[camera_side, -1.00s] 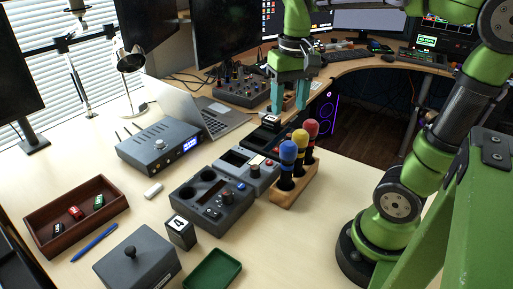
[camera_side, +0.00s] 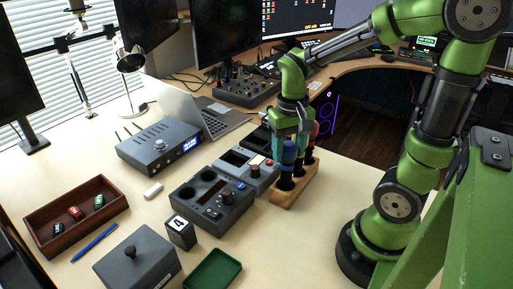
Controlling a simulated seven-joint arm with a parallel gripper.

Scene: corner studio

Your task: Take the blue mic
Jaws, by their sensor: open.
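The blue mic (camera_side: 288,153) stands upright in the wooden holder (camera_side: 284,201), at its near end. The red mic (camera_side: 313,133) stands at the far end of the same holder. The yellow mic between them is mostly hidden behind my gripper. My gripper (camera_side: 293,150) is open and points down over the row of mics, with its fingers at the height of the mic heads, by the blue and yellow ones. I cannot tell whether a finger touches a mic or which mic lies between the fingers.
A grey mixer with two round wells (camera_side: 212,203) and a grey device (camera_side: 246,170) stand left of the holder. A number 4 block (camera_side: 180,232), green tray (camera_side: 212,270), grey lidded box (camera_side: 137,262) and brown tray (camera_side: 38,219) lie nearer. The table right of the holder is clear.

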